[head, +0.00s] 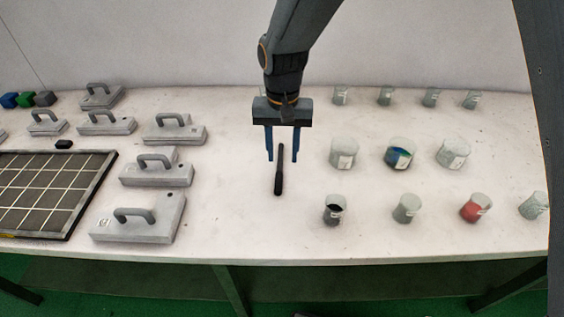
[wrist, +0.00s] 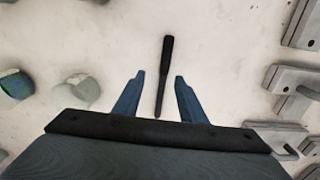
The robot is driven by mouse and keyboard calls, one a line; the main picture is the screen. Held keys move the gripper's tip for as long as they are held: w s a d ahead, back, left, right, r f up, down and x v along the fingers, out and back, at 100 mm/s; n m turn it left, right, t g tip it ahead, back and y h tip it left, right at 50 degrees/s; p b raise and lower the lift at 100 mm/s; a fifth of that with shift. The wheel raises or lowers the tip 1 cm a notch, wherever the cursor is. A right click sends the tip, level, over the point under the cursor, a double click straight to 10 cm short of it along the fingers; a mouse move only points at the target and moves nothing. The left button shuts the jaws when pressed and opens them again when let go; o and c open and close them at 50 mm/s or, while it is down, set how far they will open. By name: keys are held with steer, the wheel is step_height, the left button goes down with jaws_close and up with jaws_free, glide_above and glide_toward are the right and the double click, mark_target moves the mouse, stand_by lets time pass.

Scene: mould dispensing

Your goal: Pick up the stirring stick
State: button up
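The stirring stick (head: 279,172) is a thin black rod with a thicker end toward the front edge. It lies on the white table between the moulds and the cups. My gripper (head: 283,159) is open, with its two blue fingers pointing down over the stick's thin end. In the wrist view the stick (wrist: 164,75) shows between and beyond the fingertips of my gripper (wrist: 159,74). The fingers do not appear to touch it, and nothing is held. I cannot tell the exact height of the fingertips above the table.
Several grey moulds with handles (head: 138,222) stand left, beside a dark gridded tray (head: 93,196). Several cups stand right, including one with blue contents (head: 400,152), one with dark contents (head: 334,210) and a red one (head: 475,208). The table (head: 245,225) is clear around the stick.

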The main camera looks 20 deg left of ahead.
mark_target(279, 175)
steer(key=shift+s+a+f+p, duration=0.15)
steer(key=shift+s+a+f, duration=0.05)
steer(key=shift+f, duration=0.45)
steer(key=shift+s+a+f+p, duration=0.15)
steer(key=shift+s+f, duration=0.05)
steer(key=shift+f, duration=0.4)
steer(key=shift+w+a+f+p, duration=0.1)
steer(key=shift+f+p, duration=0.6)
steer(key=shift+f, duration=1.5)
jaws_close()
